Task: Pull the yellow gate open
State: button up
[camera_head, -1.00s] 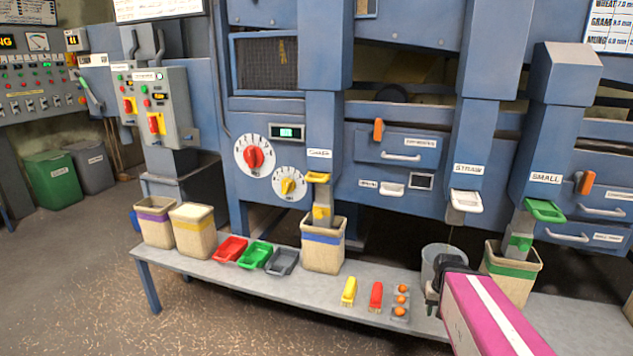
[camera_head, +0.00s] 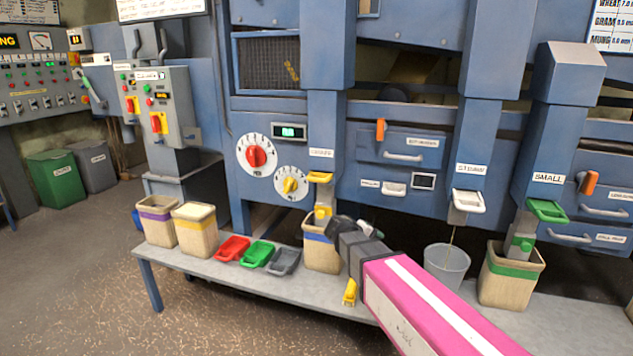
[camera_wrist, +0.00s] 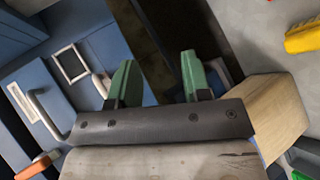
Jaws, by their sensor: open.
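The yellow gate (camera_head: 320,178) is a small tray-like pull at the lower end of the middle-left chute, under a white label. A yellow piece (camera_head: 322,212) shows below it on the grey spout, over a beige bin with a blue band (camera_head: 318,256). My gripper (camera_head: 352,227) is to the right of and below the gate, in front of the bin's right side, apart from the gate. In the wrist view my green fingers (camera_wrist: 160,78) are spread with nothing between them. The yellow gate is not seen in the wrist view.
A white gate (camera_head: 468,200) and a green gate (camera_head: 547,210) hang on chutes to the right. A grey bucket (camera_head: 446,266) and a green-banded bin (camera_head: 510,277) stand below them. Red, green and grey scoops (camera_head: 285,262) lie on the bench (camera_head: 190,262).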

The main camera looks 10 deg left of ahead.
jog(key=a+r+n+t, duration=0.2)
jog(key=a+r+t, duration=0.35)
jog(key=a, duration=0.75)
jog(key=n+t, duration=0.2)
jog(key=t, duration=0.2)
send_near(315, 181)
jog(key=x, duration=1.1)
jog(key=shift+a, duration=0.1)
